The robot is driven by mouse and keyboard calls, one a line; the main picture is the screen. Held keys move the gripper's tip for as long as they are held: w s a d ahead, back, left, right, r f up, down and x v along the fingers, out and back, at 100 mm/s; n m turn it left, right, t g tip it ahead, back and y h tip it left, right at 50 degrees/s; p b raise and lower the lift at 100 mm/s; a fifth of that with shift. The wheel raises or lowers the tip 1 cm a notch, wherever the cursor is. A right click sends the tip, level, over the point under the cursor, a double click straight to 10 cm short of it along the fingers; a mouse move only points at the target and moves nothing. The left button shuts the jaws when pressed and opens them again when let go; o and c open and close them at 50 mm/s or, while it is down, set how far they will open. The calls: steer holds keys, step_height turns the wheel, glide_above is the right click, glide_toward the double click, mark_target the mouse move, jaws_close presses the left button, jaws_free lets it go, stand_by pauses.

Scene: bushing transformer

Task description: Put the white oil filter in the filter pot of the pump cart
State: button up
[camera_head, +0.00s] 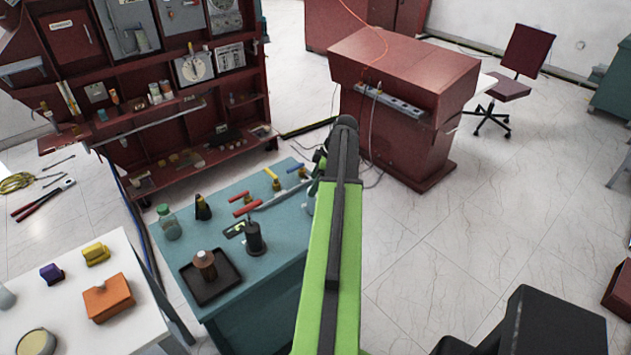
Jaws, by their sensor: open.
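The pump cart seems to be the teal-topped unit (185,247) in the lower middle, with red-, yellow- and blue-handled valves along its far side. A dark upright cylinder (255,237) stands on it; I cannot tell whether this is the filter pot. A pale, whitish cylinder (5,297) stands on the white table at the left edge, partly cut off; it may be the white oil filter. My green arm rises in front of the cart's right side. My gripper cannot be made out; the arm hides the area behind it.
The white table (130,338) also holds an orange block (108,298), a purple piece, a yellow piece and a round tin (37,342). A black tray (222,284) with a brown piece and a glass jar (169,222) are on the teal top.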

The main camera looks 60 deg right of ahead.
steer(key=p+v, duration=1.1)
steer(key=v, duration=0.2)
steer(key=shift+w+p, duration=0.2)
steer(key=shift+p, duration=0.15)
steer(key=shift+a+r, duration=0.1)
steer(key=w+a+f+m+g, duration=0.1)
steer(key=w+a, duration=0.6)
steer(key=a, duration=0.4)
steer(key=w+a+m+g, duration=0.1)
steer(key=w+a, duration=0.5)
steer(key=a, duration=0.4)
steer(key=w+a+f+g, duration=0.1)
steer(key=w+a, duration=0.6)
steer(key=a, duration=0.4)
steer(key=a+m+g+h, duration=0.1)
steer(key=a+m+h, duration=0.1)
steer(key=a, duration=2.6)
steer(key=shift+s+a+m, duration=0.15)
steer(key=shift+s+m, duration=0.1)
steer(key=shift+m, duration=0.45)
steer(key=shift+r, duration=0.1)
